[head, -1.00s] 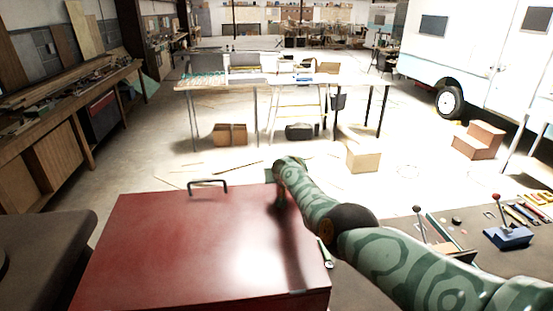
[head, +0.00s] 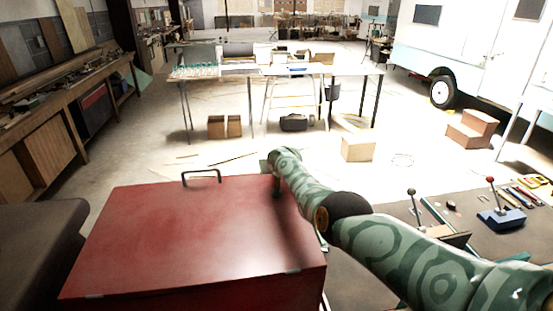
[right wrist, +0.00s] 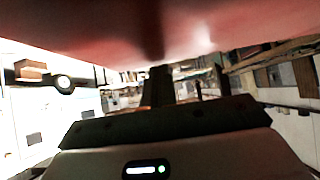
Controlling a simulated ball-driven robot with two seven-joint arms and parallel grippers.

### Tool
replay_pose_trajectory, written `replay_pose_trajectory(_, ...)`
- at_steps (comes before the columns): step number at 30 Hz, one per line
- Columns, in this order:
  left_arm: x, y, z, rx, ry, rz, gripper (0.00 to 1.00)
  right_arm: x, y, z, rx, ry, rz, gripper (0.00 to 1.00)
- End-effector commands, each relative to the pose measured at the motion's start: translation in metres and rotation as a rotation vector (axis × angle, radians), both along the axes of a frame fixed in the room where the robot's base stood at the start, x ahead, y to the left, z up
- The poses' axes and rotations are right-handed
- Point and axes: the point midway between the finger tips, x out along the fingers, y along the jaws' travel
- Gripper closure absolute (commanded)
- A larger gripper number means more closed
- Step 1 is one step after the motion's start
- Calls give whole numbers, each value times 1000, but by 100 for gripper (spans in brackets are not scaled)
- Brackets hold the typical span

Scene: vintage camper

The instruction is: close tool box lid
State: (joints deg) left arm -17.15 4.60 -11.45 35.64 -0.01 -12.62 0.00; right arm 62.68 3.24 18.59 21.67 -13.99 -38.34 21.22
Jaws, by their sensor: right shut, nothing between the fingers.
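The red tool box (head: 190,235) stands at the front left in the head view, with its lid (head: 170,225) lying about flat over it. A dark handle (head: 201,177) sits at the lid's far edge. Whether a gap is left under the lid cannot be seen from here. My right arm reaches in from the right, and my right gripper (head: 277,187) is at the lid's far right corner, pointing down, shut and empty. In the right wrist view the red surface (right wrist: 90,30) fills the top, close to the dark fingers (right wrist: 160,85). Contact is unclear. My left gripper is out of view.
A dark bench top (head: 465,215) at right holds a blue lever tool (head: 502,218) and several small hand tools. A dark rounded surface (head: 35,240) is at the left. Beyond are open floor, a cardboard box (head: 358,148) and a long table (head: 280,72).

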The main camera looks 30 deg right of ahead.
Motion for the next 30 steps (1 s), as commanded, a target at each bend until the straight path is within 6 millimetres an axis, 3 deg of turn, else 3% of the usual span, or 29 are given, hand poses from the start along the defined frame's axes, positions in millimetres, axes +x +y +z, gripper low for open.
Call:
replay_pose_trajectory(7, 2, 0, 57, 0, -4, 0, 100, -4, -7, 52, -1, -4, -1, 100)
replay_pose_trajectory(12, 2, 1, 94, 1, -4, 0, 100, -20, -2, 66, 1, -6, -2, 100)
replay_pose_trajectory(17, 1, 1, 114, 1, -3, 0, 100, -38, 4, 82, 0, -9, -2, 100)
replay_pose_trajectory(30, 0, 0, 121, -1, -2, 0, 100, -69, 12, 110, -1, -10, -1, 100)
